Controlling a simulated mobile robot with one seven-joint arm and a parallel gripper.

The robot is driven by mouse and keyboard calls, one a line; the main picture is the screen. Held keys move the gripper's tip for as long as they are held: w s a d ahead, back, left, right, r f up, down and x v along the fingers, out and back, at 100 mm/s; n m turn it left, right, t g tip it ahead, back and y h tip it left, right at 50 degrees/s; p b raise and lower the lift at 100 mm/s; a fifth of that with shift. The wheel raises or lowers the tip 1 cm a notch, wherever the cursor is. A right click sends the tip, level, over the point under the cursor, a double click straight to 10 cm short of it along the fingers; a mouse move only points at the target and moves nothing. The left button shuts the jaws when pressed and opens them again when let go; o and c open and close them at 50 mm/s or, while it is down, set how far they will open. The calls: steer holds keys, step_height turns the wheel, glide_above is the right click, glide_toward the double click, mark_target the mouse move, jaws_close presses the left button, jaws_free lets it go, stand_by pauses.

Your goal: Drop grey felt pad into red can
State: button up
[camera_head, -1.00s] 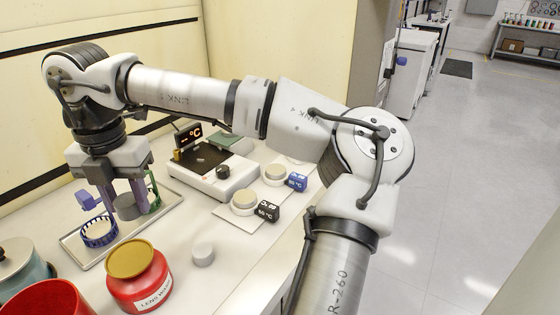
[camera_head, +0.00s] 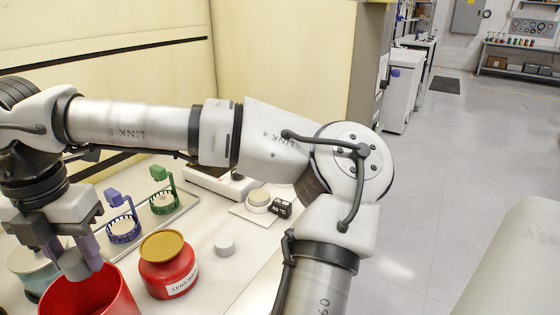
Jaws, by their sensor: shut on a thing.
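The red can (camera_head: 112,303) is open at the top and stands at the bottom left, cut off by the picture's lower edge. My gripper (camera_head: 80,265) points down over its mouth. It is shut on the grey felt pad (camera_head: 74,265), a small round grey piece between the fingertips. The pad appears over the can's opening, near the far rim; its exact height above the rim is hard to tell. The inside of the can shows only red wall.
A red lens-wash jar (camera_head: 168,270) with a mustard lid stands right of the can, and a teal pot (camera_head: 32,270) stands left. A small grey-white cylinder (camera_head: 224,246) is on the bench. Purple (camera_head: 122,226) and green (camera_head: 164,202) holders stand on a tray behind.

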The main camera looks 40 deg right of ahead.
mark_target(87, 277)
step_height(87, 277, down, 5)
steer(key=b, duration=0.2)
steer(key=shift+b, duration=0.35)
steer(key=o, duration=1)
steer(key=shift+c, duration=0.2)
step_height(87, 277, up, 14)
steer(key=shift+f, duration=0.1)
